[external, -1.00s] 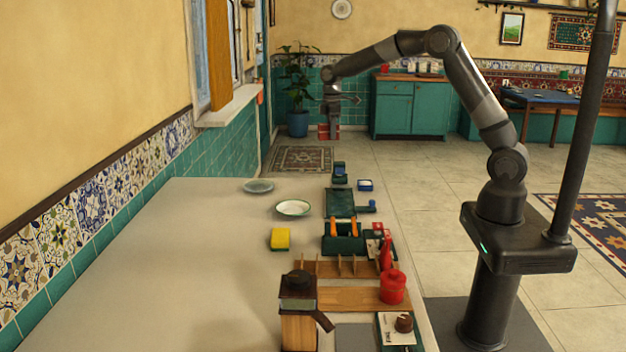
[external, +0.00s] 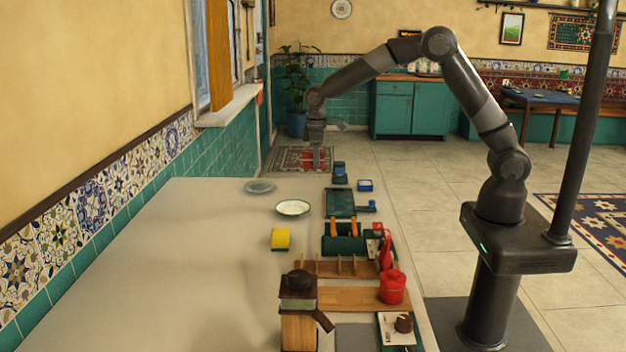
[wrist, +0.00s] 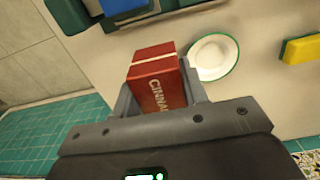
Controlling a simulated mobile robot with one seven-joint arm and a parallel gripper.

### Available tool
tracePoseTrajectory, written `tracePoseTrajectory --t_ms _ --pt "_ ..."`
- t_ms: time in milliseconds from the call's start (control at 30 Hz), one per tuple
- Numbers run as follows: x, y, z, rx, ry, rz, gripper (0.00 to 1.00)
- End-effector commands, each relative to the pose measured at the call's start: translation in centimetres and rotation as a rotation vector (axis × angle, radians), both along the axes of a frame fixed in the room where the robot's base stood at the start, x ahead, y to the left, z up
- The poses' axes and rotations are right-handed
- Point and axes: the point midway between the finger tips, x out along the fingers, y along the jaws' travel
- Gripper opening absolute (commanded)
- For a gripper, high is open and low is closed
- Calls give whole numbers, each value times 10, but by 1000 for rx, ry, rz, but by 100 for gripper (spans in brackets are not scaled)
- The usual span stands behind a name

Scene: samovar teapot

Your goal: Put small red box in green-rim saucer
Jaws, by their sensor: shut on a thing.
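My gripper (external: 315,158) is shut on the small red box (wrist: 154,78), which has white lettering beginning "CINNA" and a pale stripe. In the wrist view the box sits between the two fingers. In the external view it is held in the air beyond the far end of the counter, where it blends with the red rug behind. The green-rim saucer (external: 293,208) is white, empty and flat on the counter.
A grey-green plate (external: 259,187) lies behind the saucer. A yellow sponge (external: 280,239) is in front of it. A dark green tray (external: 340,203) and a blue-and-white box (external: 365,185) stand to the right. The left part of the counter (external: 180,250) is clear.

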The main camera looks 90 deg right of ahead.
Motion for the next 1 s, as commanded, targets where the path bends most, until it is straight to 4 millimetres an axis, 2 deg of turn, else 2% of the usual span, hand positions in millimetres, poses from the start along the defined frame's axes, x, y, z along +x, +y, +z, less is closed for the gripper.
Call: tracePoseTrajectory --t_ms 400,500,767,1000 --pt "49 72 -54 0 2 6 17" --pt "58 84 -63 0 1 5 17" --pt "65 93 -76 0 1 2 17" --pt "64 93 -108 1 1 2 17"
